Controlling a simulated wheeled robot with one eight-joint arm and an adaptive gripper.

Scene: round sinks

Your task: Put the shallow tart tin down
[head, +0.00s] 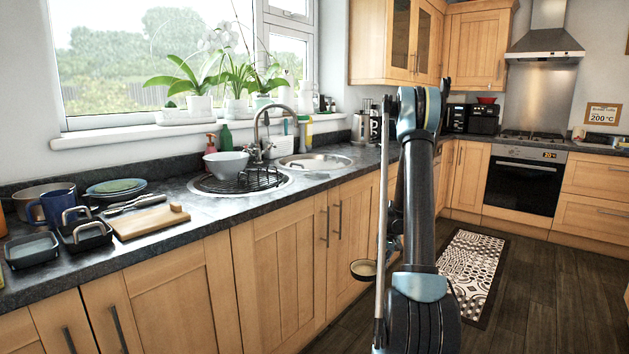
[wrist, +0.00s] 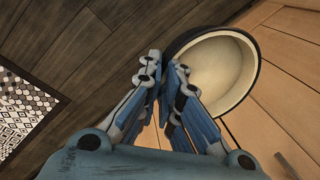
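The shallow tart tin (wrist: 212,78) is round, dark outside and cream inside. In the wrist view my gripper (wrist: 164,65) has its fingers close together at the tin's near left rim, shut on it. In the head view the tin (head: 363,270) hangs in the air in front of the cupboard doors, below counter height and left of my arm. My gripper is mostly hidden behind my arm there.
The dark counter (head: 218,211) holds a wooden board (head: 148,222), black dishes (head: 86,236), a blue mug (head: 58,204) and stacked plates (head: 117,188). A bowl (head: 226,164) sits over the left round sink (head: 203,184). The right sink (head: 314,162) looks empty. A patterned mat (head: 474,262) lies on the floor.

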